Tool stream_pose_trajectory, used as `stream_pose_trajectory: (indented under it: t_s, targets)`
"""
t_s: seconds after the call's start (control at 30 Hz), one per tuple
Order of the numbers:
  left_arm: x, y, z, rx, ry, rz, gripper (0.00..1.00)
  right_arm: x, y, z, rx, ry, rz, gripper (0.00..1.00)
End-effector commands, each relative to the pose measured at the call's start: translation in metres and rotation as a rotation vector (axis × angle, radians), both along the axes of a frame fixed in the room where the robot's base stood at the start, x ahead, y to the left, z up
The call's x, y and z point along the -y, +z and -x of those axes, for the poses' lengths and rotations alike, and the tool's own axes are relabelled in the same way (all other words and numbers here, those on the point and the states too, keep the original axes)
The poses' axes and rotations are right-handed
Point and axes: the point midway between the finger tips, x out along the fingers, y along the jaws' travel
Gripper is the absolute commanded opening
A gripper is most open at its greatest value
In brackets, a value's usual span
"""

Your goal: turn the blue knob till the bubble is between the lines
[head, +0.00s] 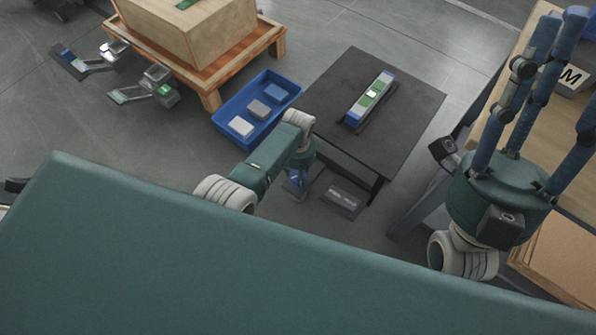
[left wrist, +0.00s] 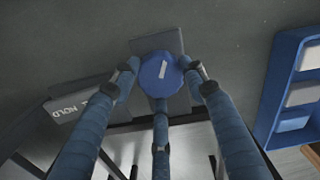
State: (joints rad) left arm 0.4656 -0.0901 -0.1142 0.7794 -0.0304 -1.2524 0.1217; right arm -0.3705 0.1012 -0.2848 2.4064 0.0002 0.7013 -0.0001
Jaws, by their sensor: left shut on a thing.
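The blue knob (left wrist: 161,73) with a white mark shows in the left wrist view. The fingers of my left gripper (left wrist: 160,80) are shut around it. In the head view my left gripper (head: 297,184) is low beside the near edge of the dark table (head: 412,105), and my arm hides most of it. A level (head: 354,117) with blue ends lies on the table. Its green vial (head: 376,89) holds a pale bubble (head: 371,94) near the middle. The lines are too small to make out. My right gripper (head: 560,60) is empty, its fingers spread, at the right.
A blue tray (head: 222,118) with three blocks stands left of the table. Behind it a wooden box (head: 200,35) sits on an orange-brown pallet (head: 208,80). A wooden bench (head: 560,155) is at the right, near my right arm. A dark plate (head: 342,197) lies near the knob.

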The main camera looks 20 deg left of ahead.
Motion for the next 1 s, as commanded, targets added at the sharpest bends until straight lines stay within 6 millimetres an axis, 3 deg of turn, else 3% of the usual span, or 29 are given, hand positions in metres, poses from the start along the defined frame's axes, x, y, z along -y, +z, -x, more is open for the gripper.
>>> stream_pose_trajectory:
  t_s: [0.17, 0.2, 0.27, 0.67, 0.87, 1.0]
  targets:
    - [-0.001, 0.0, 0.0, 0.0, 0.002, -0.001, 0.17, 0.0, 0.0, 0.001, 0.003, 0.0, 0.0, 0.4]
    - [-0.001, 0.0, 0.0, 0.0, 0.002, -0.001, 0.51, 0.0, 0.0, 0.001, 0.003, 0.0, 0.0, 0.4]
    - [0.0, 0.0, 0.0, 0.0, 0.002, -0.001, 0.62, 0.0, 0.0, 0.001, 0.004, 0.0, 0.0, 0.4]
    - [0.0, 0.004, 0.0, 0.001, 0.003, 0.0, 0.62, 0.0, 0.0, 0.001, 0.004, 0.001, -0.001, 0.4]
    - [0.0, 0.027, -0.001, 0.003, 0.003, 0.0, 0.62, 0.0, 0.001, 0.001, 0.005, 0.001, -0.001, 0.4]
    - [0.0, 0.054, -0.001, 0.005, 0.003, 0.0, 0.62, 0.0, 0.001, 0.001, 0.005, 0.001, -0.001, 0.4]
